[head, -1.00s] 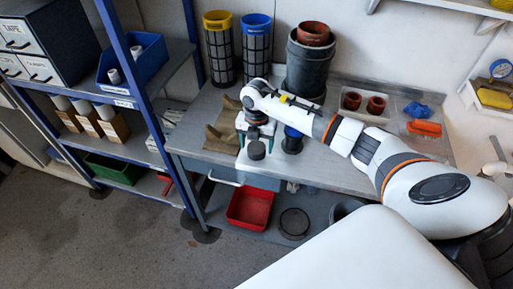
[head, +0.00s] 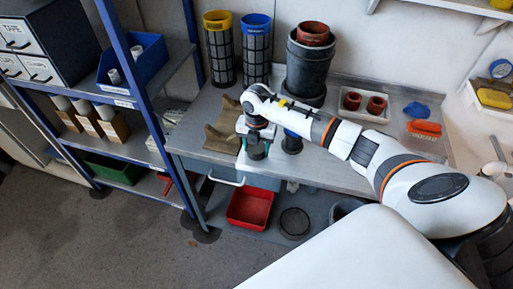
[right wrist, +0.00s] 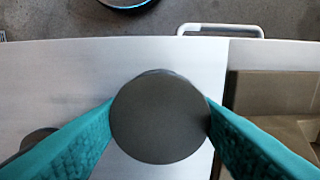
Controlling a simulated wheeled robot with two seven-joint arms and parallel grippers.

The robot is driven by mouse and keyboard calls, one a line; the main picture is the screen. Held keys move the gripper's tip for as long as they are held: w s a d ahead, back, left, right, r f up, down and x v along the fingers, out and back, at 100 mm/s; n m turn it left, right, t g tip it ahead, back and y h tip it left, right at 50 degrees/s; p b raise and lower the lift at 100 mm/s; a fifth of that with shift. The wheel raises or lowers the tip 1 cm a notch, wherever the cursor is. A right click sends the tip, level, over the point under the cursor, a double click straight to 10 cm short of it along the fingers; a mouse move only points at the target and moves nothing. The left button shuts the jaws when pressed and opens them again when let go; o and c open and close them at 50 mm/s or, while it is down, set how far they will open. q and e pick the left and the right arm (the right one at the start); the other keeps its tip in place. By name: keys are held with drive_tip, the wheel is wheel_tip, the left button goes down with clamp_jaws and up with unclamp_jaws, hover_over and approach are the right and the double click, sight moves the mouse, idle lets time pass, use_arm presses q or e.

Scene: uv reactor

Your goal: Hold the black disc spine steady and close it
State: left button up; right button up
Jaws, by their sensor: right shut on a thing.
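A black disc (right wrist: 160,115), seen from above in the right wrist view, sits between the teal fingers of my right gripper (right wrist: 160,118). Both fingers touch its sides, so the gripper is shut on it. In the head view the disc (head: 257,153) shows below my right gripper (head: 256,146), near the front edge of the grey bench (head: 330,178). The gripper and arm hide part of it there. I cannot make out a spine or any opening on it. My left gripper is not in view.
A brown cradle-shaped block (head: 220,132) stands left of the gripper. A dark, blue-topped piece (head: 292,143) stands close on the right. Mesh cylinders (head: 256,48) and a dark bucket (head: 310,68) stand behind. A drawer handle (head: 227,180) sticks out at the front. A red bin (head: 250,207) lies below.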

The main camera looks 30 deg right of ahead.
sight(256, 147)
wheel_tip(256, 147, up, 10)
drive_tip(key=b, duration=0.1)
idle(0.4)
